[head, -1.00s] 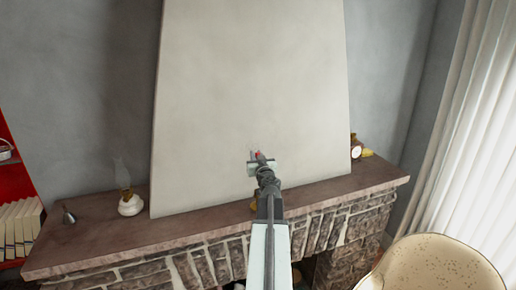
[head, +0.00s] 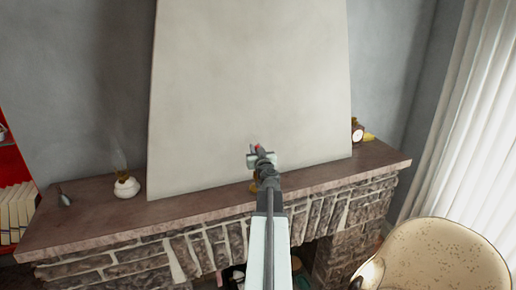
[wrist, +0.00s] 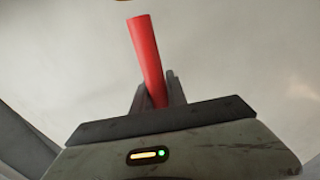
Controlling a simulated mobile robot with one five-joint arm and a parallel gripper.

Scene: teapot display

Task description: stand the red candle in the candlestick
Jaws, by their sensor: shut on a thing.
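My gripper (head: 257,153) is raised in front of the pale chimney panel, in the middle of the head view. It is shut on the red candle (wrist: 147,50). In the wrist view the candle stands up from between the fingers (wrist: 157,94), leaning a little to the left. A small brass-coloured thing (head: 253,187) on the mantel is mostly hidden behind my arm. It may be the candlestick.
The stone mantel (head: 205,205) runs across below my gripper. A white oil lamp (head: 126,187) and a small dark metal object (head: 64,198) stand at its left. A clock (head: 357,132) and a yellow thing (head: 369,137) are at its right. A speckled chair (head: 440,255) stands front right.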

